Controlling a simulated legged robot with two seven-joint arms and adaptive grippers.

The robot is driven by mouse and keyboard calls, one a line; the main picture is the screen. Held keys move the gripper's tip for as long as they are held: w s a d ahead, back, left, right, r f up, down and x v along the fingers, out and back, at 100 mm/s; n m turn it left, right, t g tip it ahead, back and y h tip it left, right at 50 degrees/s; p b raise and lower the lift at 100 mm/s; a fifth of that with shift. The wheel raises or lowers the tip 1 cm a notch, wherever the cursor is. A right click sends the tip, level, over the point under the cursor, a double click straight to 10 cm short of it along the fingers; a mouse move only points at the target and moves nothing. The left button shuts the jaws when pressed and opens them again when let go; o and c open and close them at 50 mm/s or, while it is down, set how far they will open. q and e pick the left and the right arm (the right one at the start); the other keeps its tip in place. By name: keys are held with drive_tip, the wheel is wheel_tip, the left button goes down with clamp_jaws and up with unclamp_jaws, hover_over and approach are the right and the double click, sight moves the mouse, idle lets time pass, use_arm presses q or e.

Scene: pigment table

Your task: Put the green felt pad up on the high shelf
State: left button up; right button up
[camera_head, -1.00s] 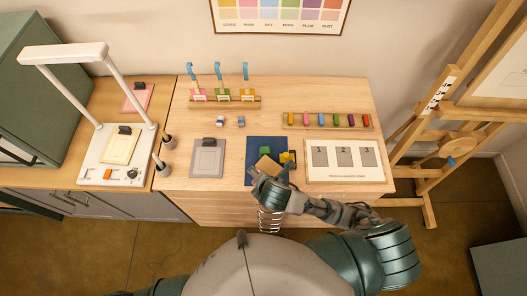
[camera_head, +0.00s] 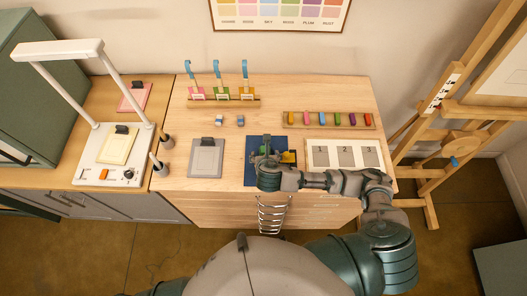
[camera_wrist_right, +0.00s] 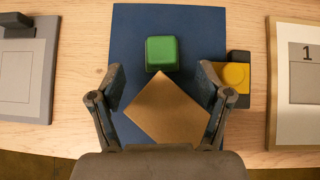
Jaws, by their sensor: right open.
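The green pad (camera_wrist_right: 162,53), a small rounded green block shape, lies on the blue mat (camera_wrist_right: 205,18) in the right wrist view. A tan angular piece (camera_wrist_right: 168,108) lies nearer to me, between the fingers in that picture. My right gripper (camera_wrist_right: 163,85) is open, its fingers on either side of the tan piece, with the green pad just beyond the fingertips. In the head view my right gripper (camera_head: 266,158) is over the blue mat (camera_head: 250,176) and largely covers the pad. My left gripper is not in view. I cannot make out a high shelf.
A grey plate (camera_head: 206,158) stands left, a numbered board (camera_head: 345,176) right. Behind are a rack with blue-hooked tools (camera_head: 222,98) and a colored block tray (camera_head: 328,120).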

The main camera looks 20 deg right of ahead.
sight(264, 150)
drive_tip(key=x, duration=0.6)
drive_tip(key=shift+w+d+r, duration=0.1)
drive_tip(key=shift+d+r, duration=0.15)
drive_tip(key=shift+d, duration=0.15)
drive_tip(key=shift+a, duration=0.2)
drive_tip(key=shift+c, duration=1)
drive_tip(key=shift+a, duration=0.1)
drive_tip(key=c, duration=0.8)
